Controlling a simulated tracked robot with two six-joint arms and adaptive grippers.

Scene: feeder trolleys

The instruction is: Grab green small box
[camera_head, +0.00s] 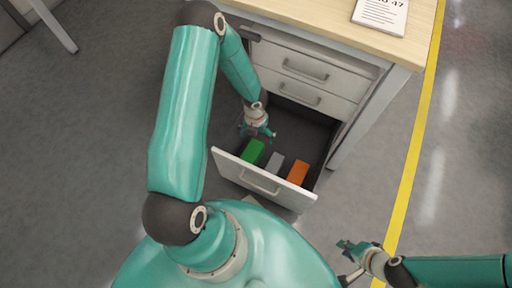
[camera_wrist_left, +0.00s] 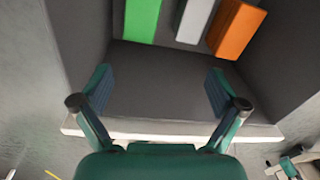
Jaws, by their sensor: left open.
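The green small box (camera_head: 252,151) lies in the open drawer (camera_head: 232,165), at the left near its front panel. It also shows at the top of the left wrist view (camera_wrist_left: 142,18), cut by the picture edge. My left gripper (camera_head: 257,132) is over the drawer, just behind and above the green box in the head view. Its fingers (camera_wrist_left: 157,92) are apart with nothing between them. In the left wrist view the box is above the fingertips and not touching them. My right gripper (camera_head: 347,260) is outside the drawer at the lower right, its fingers apart and empty.
A grey box (camera_head: 274,162) and an orange box (camera_head: 298,172) lie to the right of the green one. The drawer's walls surround them. Shut drawers (camera_head: 305,72) and a wooden top (camera_head: 320,18) with a paper sign (camera_head: 381,14) stand behind.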

